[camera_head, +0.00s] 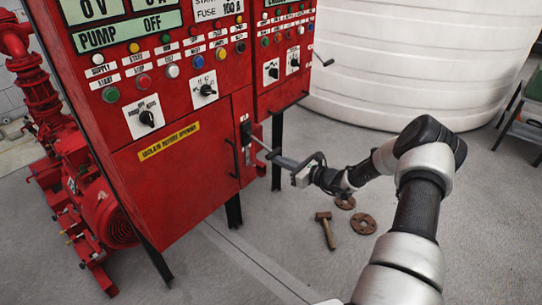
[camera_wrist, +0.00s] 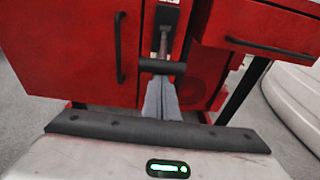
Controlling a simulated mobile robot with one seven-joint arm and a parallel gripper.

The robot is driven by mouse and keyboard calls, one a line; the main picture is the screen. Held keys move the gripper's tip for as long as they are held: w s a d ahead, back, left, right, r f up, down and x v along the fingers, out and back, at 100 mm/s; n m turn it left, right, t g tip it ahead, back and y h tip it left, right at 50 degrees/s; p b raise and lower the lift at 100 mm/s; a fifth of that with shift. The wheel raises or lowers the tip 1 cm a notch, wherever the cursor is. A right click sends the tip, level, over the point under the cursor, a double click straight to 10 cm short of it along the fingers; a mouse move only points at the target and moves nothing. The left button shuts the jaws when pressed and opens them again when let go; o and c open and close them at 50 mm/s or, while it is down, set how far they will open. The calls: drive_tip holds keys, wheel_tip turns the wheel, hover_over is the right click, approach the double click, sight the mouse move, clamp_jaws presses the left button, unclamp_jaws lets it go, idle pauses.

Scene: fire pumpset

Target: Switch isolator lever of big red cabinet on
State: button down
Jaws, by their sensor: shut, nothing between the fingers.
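The big red cabinet (camera_head: 185,160) stands at the left in the head view and fills the top of the wrist view (camera_wrist: 80,40). Its isolator lever (camera_head: 258,144) sticks out from a dark slot on the right edge of the front, beside the yellow label. In the wrist view the lever (camera_wrist: 163,43) shows as a grey shaft ending in a black crossbar. My gripper (camera_head: 272,156) is at the lever's outer end. Its fingers (camera_wrist: 158,82) are shut and empty, with their tips at the crossbar's lower edge. I cannot tell whether they touch it.
A black door handle (camera_wrist: 120,47) is left of the lever. A hammer (camera_head: 326,230) and rusty flanges (camera_head: 363,223) lie on the floor. A white tank (camera_head: 420,60) stands behind.

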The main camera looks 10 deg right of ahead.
wheel_tip(320, 180, up, 13)
drive_tip(key=w+a+g+h+p, duration=0.1)
drive_tip(key=g+h+p, duration=0.3)
drive_tip(key=p, duration=1)
drive_tip(key=shift+w+r+g, duration=0.15)
drive_tip(key=shift+w+g, duration=0.25)
drive_tip(key=shift+g, duration=0.4)
drive_tip(key=shift+a+r, duration=0.1)
drive_tip(key=shift+r, duration=0.05)
wheel_tip(320, 180, down, 4)
drive_tip(key=s+d+f+b, duration=0.1)
drive_tip(key=s+d+b, duration=0.1)
drive_tip(key=b, duration=0.2)
drive_tip(key=a+r+v, duration=0.1)
drive_tip(key=v, duration=0.9)
drive_tip(key=shift+w+r+p, duration=0.3)
drive_tip(key=shift+r+p, duration=0.1)
drive_tip(key=shift+p, duration=0.05)
